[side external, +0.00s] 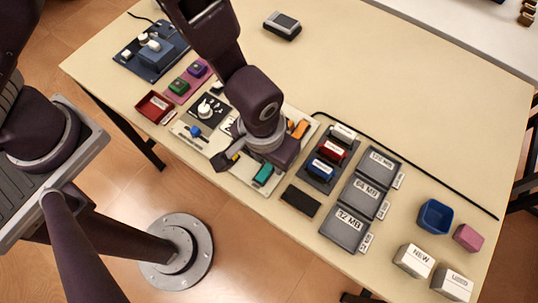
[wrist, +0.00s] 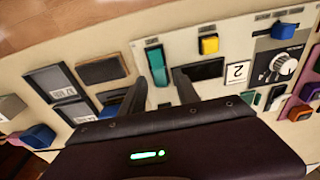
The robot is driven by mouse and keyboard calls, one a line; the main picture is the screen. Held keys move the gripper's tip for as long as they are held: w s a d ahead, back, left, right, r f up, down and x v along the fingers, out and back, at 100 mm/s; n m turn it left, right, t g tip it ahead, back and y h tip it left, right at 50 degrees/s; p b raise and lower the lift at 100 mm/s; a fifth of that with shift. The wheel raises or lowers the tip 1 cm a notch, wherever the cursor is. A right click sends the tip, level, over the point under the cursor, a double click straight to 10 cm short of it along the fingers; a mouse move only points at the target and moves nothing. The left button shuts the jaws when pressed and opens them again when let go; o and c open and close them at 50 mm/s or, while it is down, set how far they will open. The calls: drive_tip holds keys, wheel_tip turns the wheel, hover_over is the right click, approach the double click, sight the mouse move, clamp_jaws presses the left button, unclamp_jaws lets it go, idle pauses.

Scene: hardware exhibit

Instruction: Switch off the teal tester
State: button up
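The teal tester (side external: 263,174) is a small teal block on the cream panel (side external: 178,132), just below my gripper (side external: 256,153) in the side view. In the wrist view the teal block (wrist: 157,65) lies just beyond the space between my gripper's (wrist: 160,78) two fingertips. The fingers are spread apart, with nothing held between them. The fingers look short of the block, but I cannot tell the exact height or whether either one touches it. The block's on or off state is too small to read.
A yellow button (wrist: 208,44), a dark slot (wrist: 206,70) and a dial (wrist: 284,64) lie right of the teal block in the wrist view. A black pad (side external: 300,201) and labelled grey trays (side external: 345,228) lie to the right in the side view. The far table is mostly clear.

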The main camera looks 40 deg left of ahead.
drive_tip(key=r, duration=0.6)
drive_tip(key=shift+s+d+r, duration=0.1)
drive_tip(key=shift+s+r, duration=0.15)
drive_tip(key=shift+s, duration=0.1)
drive_tip(key=shift+r, duration=0.25)
wheel_tip(320, 180, up, 9)
drive_tip(key=h, duration=0.1)
hover_over(267, 168)
drive_tip(key=w+a, duration=0.2)
drive_tip(key=a, duration=0.2)
drive_tip(key=s+a+r+t+h, duration=0.1)
drive_tip(key=a+r+t, duration=0.1)
drive_tip(key=a+r, duration=0.8)
drive_tip(key=s+a+r+t+y, duration=0.2)
drive_tip(key=s+a+r, duration=0.2)
drive_tip(key=s+a, duration=0.4)
drive_tip(key=a, duration=0.3)
drive_tip(key=shift+s+a, duration=0.15)
drive_tip(key=shift+s, duration=0.25)
